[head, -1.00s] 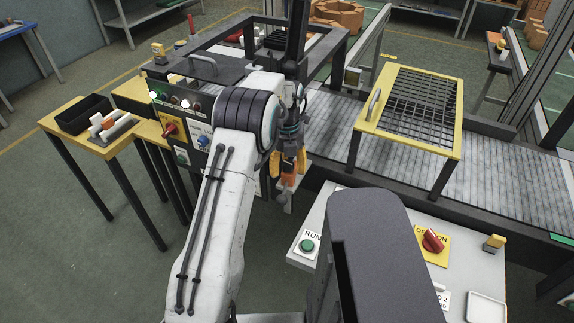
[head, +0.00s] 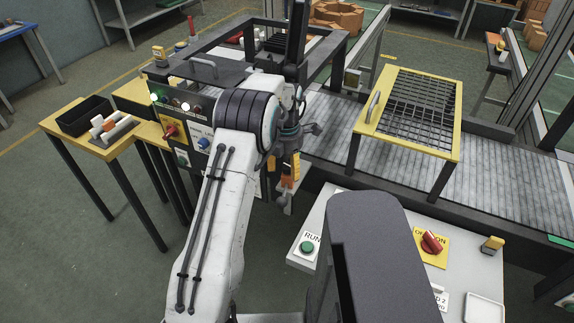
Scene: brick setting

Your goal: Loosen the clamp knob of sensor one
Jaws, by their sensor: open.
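My gripper (head: 293,172) points down beyond my white arm, at the near edge of the conveyor. Its orange-and-dark fingers are open, seen nearly edge-on. A small grey bracket (head: 284,201) with a rounded part shows just below the fingertips. An orange-red patch shows at the fingertips, but I cannot tell whether it is a knob or part of a finger. Sensor one and its clamp knob cannot be clearly made out. I cannot tell whether the fingers touch anything.
A yellow-framed mesh guard (head: 410,108) stands over the conveyor (head: 487,185) to the right. A control panel (head: 176,125) with a red switch and lamps is left of my arm. A grey console with a green button (head: 307,246) and a red rotary switch (head: 432,242) is in front.

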